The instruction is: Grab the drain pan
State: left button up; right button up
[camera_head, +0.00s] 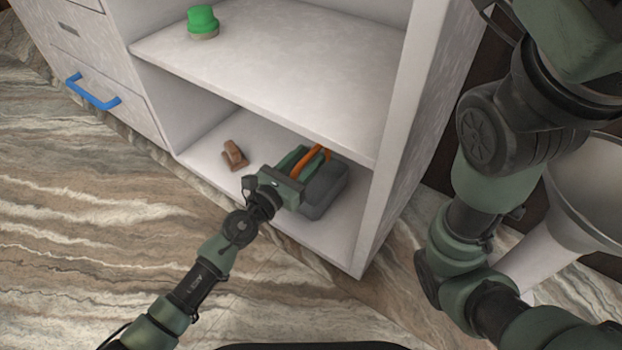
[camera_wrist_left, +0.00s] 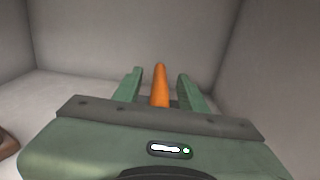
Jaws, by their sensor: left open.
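The drain pan (camera_head: 326,192) looks like a dark grey box with an orange handle (camera_head: 314,157). It sits on the lower shelf of the white cabinet, at the right. My left gripper (camera_head: 303,160) reaches into the compartment at the pan. Its jaws are open. In the left wrist view the orange handle (camera_wrist_left: 160,88) stands between the two green fingers, with a gap seen on either side. The pan's body is mostly hidden there behind the gripper. My right arm is at the right, but its gripper is out of the picture.
A brown object (camera_head: 234,155) lies on the lower shelf left of the pan. A green-topped item (camera_head: 203,22) stands on the upper shelf (camera_head: 290,75), which overhangs the compartment. The cabinet's right side wall (camera_head: 385,170) is close to the pan. A drawer has a blue handle (camera_head: 93,93).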

pick_arm(q)
grip_shut()
dwell(1.5)
